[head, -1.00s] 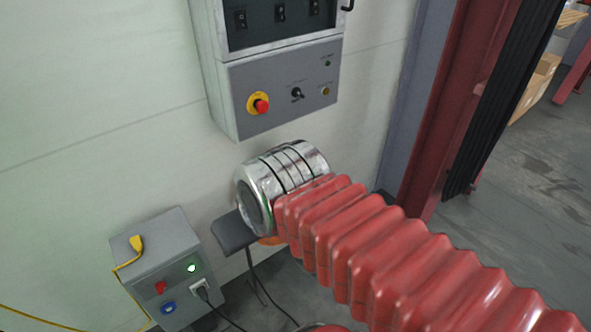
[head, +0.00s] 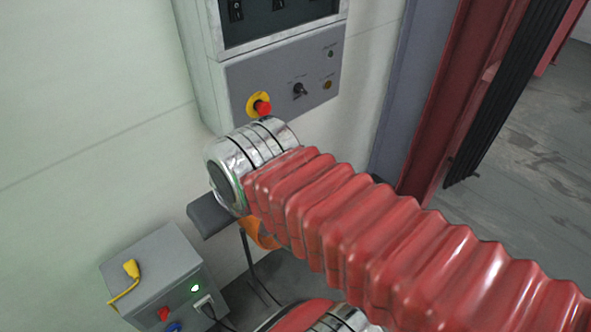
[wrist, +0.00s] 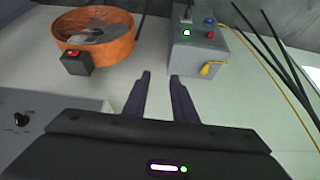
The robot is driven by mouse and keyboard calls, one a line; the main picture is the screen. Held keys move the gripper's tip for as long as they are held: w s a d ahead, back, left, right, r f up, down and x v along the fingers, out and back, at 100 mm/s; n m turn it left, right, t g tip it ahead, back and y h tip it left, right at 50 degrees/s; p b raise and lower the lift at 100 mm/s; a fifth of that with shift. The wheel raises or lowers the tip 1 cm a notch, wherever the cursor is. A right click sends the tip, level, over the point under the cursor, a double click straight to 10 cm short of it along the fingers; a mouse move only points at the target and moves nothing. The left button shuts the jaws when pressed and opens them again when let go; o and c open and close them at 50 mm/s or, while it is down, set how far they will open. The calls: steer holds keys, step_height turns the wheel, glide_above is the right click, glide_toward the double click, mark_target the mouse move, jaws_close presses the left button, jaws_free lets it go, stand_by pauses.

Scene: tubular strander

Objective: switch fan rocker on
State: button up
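The fan (wrist: 112,50) is an orange round housing at the upper left of the wrist view. Its rocker switch (wrist: 73,53) is a small red key on a black box (wrist: 76,66) at the housing's front. Whether the rocker is on or off is too small to tell. My gripper (wrist: 160,76) shows two dark fingers, apart with nothing between them. It is to the right of the rocker in the picture and not touching it. In the head view, part of the orange fan (head: 260,233) shows below my red-sleeved arm; its rocker is hidden there.
A grey socket box (head: 152,278) with a lit green lamp, a yellow plug and cables stands at the lower left. A grey control panel (head: 300,62) with a red emergency button (head: 263,107) hangs on the wall close behind my arm. Black cables (wrist: 262,45) run at the wrist view's right.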

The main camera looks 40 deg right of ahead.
steer(key=shift+d, duration=0.1)
steer(key=w+d+f+m+g+y, duration=0.1)
steer(key=w+d+f+m+y, duration=0.2)
steer(key=d+f+y, duration=0.3)
steer(key=w+d+f+m+y, duration=0.3)
steer(key=d+f+y, duration=0.1)
steer(key=f, duration=0.3)
steer(key=s+d+f+m+t+h, duration=0.2)
steer(key=d+f+m+t, duration=0.3)
steer(key=d, duration=0.7)
steer(key=s+d+f+m+t+h, duration=0.1)
steer(key=d+f+m+t+h, duration=0.4)
steer(key=d+t, duration=0.3)
steer(key=d+f, duration=0.1)
steer(key=d, duration=0.3)
steer(key=shift+s+d+f, duration=0.25)
steer(key=shift+s+d, duration=0.1)
steer(key=shift+d, duration=0.05)
steer(key=shift+w, duration=0.2)
steer(key=w+a, duration=0.2)
steer(key=w, duration=1.1)
steer(key=shift+w, duration=0.2)
